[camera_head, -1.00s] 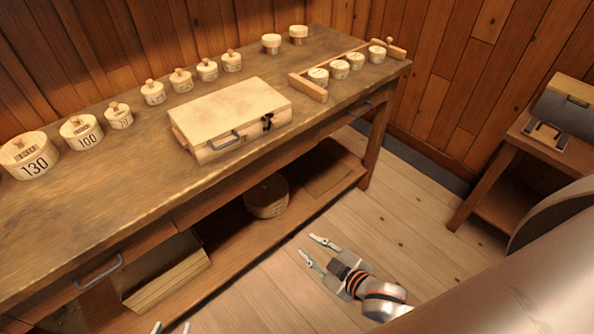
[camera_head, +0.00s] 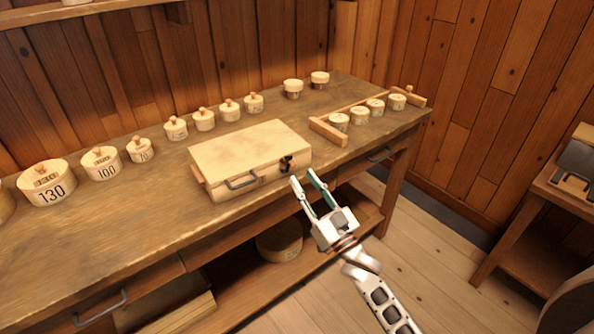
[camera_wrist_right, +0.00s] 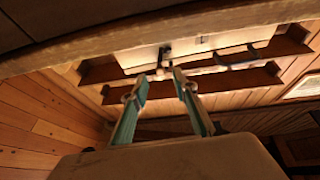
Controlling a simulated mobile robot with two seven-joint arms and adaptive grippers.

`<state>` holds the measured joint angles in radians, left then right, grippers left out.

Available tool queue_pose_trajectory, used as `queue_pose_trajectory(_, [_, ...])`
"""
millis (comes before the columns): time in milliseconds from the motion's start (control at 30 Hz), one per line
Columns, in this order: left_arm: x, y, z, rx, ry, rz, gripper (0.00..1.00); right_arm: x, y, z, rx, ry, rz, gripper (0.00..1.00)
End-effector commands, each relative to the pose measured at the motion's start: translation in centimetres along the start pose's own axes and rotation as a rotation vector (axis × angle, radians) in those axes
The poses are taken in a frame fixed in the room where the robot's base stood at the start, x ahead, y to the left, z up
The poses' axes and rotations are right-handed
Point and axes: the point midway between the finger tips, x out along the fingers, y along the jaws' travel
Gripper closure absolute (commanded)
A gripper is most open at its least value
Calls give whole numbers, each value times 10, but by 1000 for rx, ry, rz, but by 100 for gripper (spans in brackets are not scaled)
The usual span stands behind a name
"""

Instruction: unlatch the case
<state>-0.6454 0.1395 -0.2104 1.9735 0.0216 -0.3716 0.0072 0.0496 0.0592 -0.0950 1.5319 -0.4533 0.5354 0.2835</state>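A pale wooden case (camera_head: 250,158) lies closed on the workbench in the head view. Its front has a grey handle (camera_head: 241,184) and, to the right of it, a dark latch (camera_head: 286,163). My right gripper (camera_head: 304,183) is open and empty, with its fingertips just in front of the case's front right corner, near the latch. In the right wrist view the open fingers (camera_wrist_right: 160,80) point toward the pale case front, and a dark latch (camera_wrist_right: 165,55) shows just beyond them. I cannot tell whether the fingers touch anything. My left gripper is not in view.
The workbench (camera_head: 95,222) carries several lidded wooden pots, such as the one marked 130 (camera_head: 46,184), along its back and left. A wooden rack (camera_head: 328,131) with small pots stands right of the case. A side table (camera_head: 530,205) stands at the far right.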

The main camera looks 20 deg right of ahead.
Motion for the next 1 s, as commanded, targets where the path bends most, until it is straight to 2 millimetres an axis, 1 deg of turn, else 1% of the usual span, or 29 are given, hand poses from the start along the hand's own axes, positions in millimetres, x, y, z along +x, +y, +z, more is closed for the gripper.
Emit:
queue_pose_trajectory(33, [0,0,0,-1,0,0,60,10,0,-1,0,2,0,71])
queue_pose_trajectory(100, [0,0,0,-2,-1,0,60,20,0,-1,0,1,0,71])
queue_pose_trajectory(300, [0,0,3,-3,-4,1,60,39,0,0,-1,-1,0,71])
queue_pose_trajectory(400, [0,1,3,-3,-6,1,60,43,0,1,-1,-3,0,71])
queue_pose_trajectory(633, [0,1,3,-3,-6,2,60,43,0,1,-1,-3,0,71])
queue_pose_trajectory(667, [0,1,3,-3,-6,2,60,43,0,1,-1,-3,0,74])
queue_pose_trajectory(700, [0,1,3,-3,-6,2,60,43,0,1,-1,-3,0,84])
queue_pose_trajectory(767, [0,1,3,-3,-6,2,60,43,0,1,-1,-3,0,100])
queue_pose_trajectory(1000, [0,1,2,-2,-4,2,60,43,0,1,2,-2,1,100])
